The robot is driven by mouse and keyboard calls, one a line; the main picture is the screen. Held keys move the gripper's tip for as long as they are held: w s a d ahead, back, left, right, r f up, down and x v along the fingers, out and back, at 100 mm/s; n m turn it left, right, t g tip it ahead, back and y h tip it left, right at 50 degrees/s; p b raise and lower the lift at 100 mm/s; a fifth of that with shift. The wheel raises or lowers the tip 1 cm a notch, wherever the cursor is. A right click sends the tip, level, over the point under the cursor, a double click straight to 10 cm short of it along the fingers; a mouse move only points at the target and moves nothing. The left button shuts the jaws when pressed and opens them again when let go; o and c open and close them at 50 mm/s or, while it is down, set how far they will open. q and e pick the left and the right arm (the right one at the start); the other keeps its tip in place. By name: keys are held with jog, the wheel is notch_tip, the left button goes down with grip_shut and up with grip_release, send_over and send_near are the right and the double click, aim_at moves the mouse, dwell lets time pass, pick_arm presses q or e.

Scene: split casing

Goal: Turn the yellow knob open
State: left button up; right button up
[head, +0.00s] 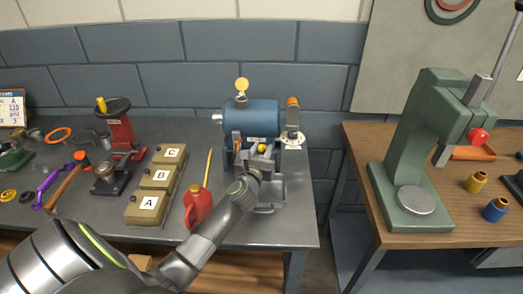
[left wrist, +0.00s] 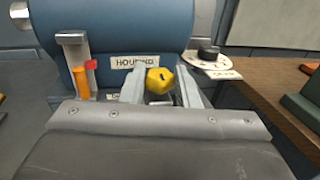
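The yellow knob (head: 262,148) is on the front of the blue cylindrical housing (head: 252,118). In the left wrist view the knob (left wrist: 160,80) is faceted, with a small dark mark on its face, below a label starting "HOU". My left gripper (head: 260,156) is at the front of the housing. In the left wrist view its two grey fingers (left wrist: 162,88) stand on either side of the knob. They look open, with the knob between their tips; whether either finger touches it is hard to tell. My right gripper is not in view.
An orange-handled part (left wrist: 81,82) is left of the knob, and a black dial on a pale plate (left wrist: 208,54) is to its right. A red oil can (head: 197,207) and lettered boxes (head: 157,178) stand left of my arm. A green press (head: 412,150) is on the right table.

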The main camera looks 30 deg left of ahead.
pick_arm(q)
jog(key=c, duration=0.4)
jog(key=n+y+b, duration=0.1)
jog(key=n+g+y+b, duration=0.1)
jog(key=y, duration=0.1)
jog(key=n+g+y+b, duration=0.1)
jog(key=shift+w+d+f+y, duration=0.15)
jog(key=shift+d+f+y, duration=0.1)
jog(key=shift+d+y, duration=0.05)
jog(key=n+g+y+b, duration=0.2)
jog(key=g+b, duration=0.1)
jog(key=n+g+y+b, duration=0.2)
jog(key=n+g+b, duration=0.1)
jog(key=g+b, duration=0.1)
jog(key=w+n+g+y+b, duration=0.1)
jog(key=n+g+y+b, duration=0.2)
jog(key=b, duration=0.1)
jog(key=shift+d, duration=0.25)
jog(key=shift+r+n+g+b, duration=0.15)
jog(key=shift+n+g+b, duration=0.55)
jog(key=shift+g+b, duration=0.45)
jog(key=o, duration=0.9)
